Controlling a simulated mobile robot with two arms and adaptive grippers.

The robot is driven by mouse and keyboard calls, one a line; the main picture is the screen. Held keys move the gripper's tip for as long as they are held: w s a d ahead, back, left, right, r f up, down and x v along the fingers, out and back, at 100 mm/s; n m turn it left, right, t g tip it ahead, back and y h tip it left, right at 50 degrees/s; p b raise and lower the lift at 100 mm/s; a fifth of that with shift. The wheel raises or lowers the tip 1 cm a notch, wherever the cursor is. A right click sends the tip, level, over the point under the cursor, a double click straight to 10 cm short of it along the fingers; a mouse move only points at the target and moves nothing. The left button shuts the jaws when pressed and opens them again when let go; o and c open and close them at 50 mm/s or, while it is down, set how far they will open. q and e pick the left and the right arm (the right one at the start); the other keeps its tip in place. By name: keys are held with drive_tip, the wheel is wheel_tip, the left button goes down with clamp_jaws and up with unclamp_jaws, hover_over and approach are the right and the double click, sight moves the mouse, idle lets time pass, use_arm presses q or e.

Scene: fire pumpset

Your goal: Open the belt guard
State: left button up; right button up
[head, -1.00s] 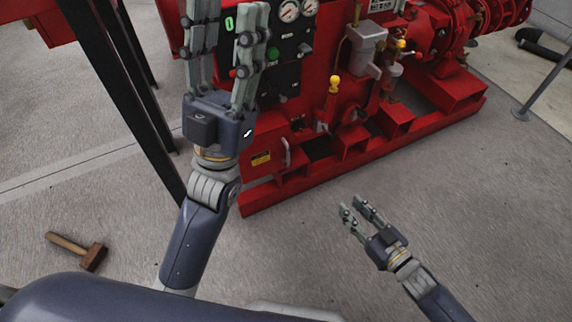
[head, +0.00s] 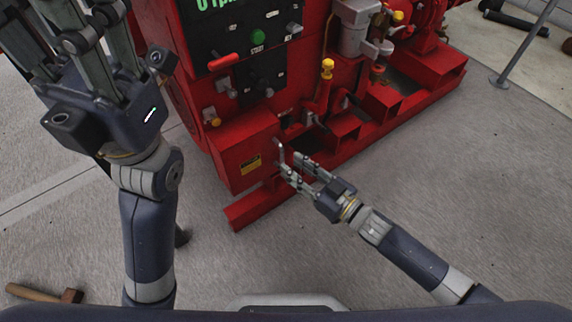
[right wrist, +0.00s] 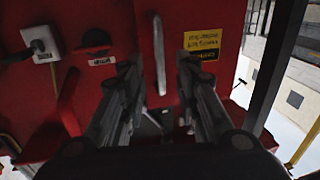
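The belt guard (head: 240,160) is a red box on the pumpset's lower front corner, with a yellow label. It looks closed. Its upright grey handle (head: 280,151) also shows in the right wrist view (right wrist: 159,55), left of the yellow label (right wrist: 203,42). My right gripper (head: 291,164) is open, its fingers close to the handle. In the right wrist view, the handle stands between the two fingers (right wrist: 158,72), ahead of them; I cannot tell whether they touch it. My left gripper (head: 78,22) is open and empty at the upper left, its fingertips partly cut off.
The red pumpset's control panel (head: 235,45), with knobs and a red lever, stands above the guard. A yellow-topped valve (head: 327,68) and pipes are to the right. A wooden-handled hammer (head: 40,292) lies on the floor at lower left.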

sight(283, 160)
drive_tip(key=b+x, duration=0.1)
drive_tip(key=x, duration=0.2)
drive_tip(key=shift+w+a, duration=0.2)
clamp_jaws()
drive_tip(key=shift+s, duration=0.1)
